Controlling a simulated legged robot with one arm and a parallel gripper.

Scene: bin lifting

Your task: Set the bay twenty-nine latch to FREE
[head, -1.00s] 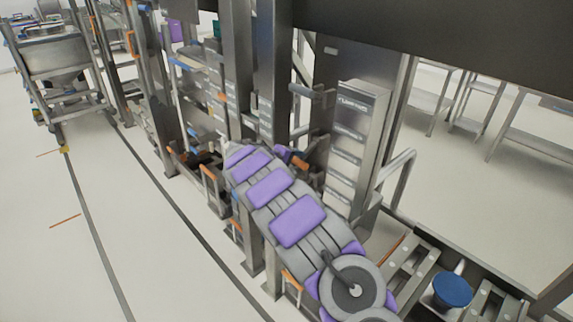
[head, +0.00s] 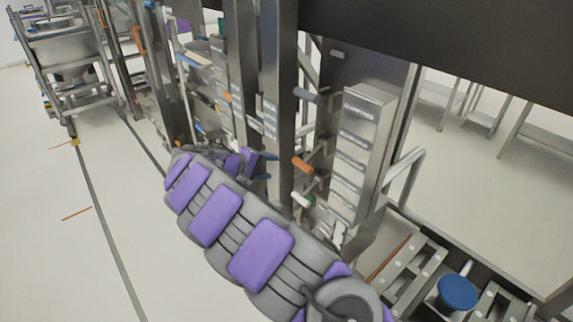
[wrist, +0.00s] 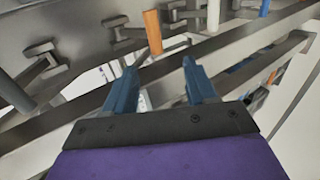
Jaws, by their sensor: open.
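Several lever-like latch handles show on the steel frame. In the head view there is a grey handle (head: 307,95), an orange handle (head: 302,165) and a white handle (head: 301,199). The label plates (head: 360,125) are too small to read, so I cannot tell which latch is bay twenty-nine. My gripper (wrist: 162,86) has its blue fingers apart with no handle between them; it also shows in the head view (head: 264,167).
A steel upright (head: 278,90) stands close to my gripper. A bent tube rail (head: 405,170) and a blue round knob (head: 457,292) are at right. A steel cart (head: 65,50) is at far left.

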